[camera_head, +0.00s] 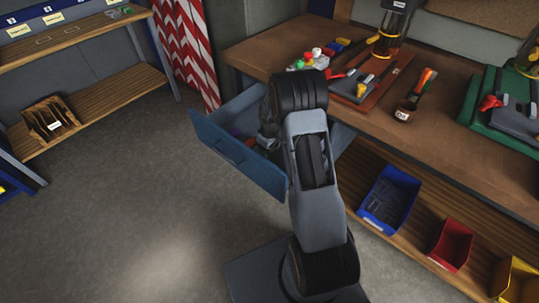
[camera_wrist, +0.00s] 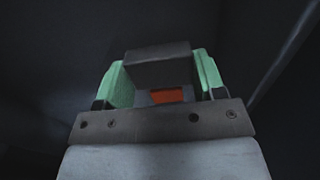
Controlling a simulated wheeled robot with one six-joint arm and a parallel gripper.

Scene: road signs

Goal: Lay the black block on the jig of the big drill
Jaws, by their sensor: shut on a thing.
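In the wrist view my gripper (camera_wrist: 158,80) has its green-padded fingers shut on a dark block (camera_wrist: 157,62), which looks like the black block. A small orange-red patch shows just below the block. In the head view the gripper is mostly hidden by my arm, at or over the open blue drawer (camera_head: 238,155); the block cannot be made out there. One drill (camera_head: 392,28) stands on the workbench with a grey jig and red clamp on a brown base (camera_head: 385,82). A second drill (camera_head: 530,58), cut off at the right, has a jig (camera_head: 515,118) on a green base (camera_head: 470,108). Which is bigger is unclear.
Blue (camera_head: 388,200), red (camera_head: 452,246) and yellow bins stand on the shelf below. Another shelf unit (camera_head: 100,95) is at left. The grey floor between is clear.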

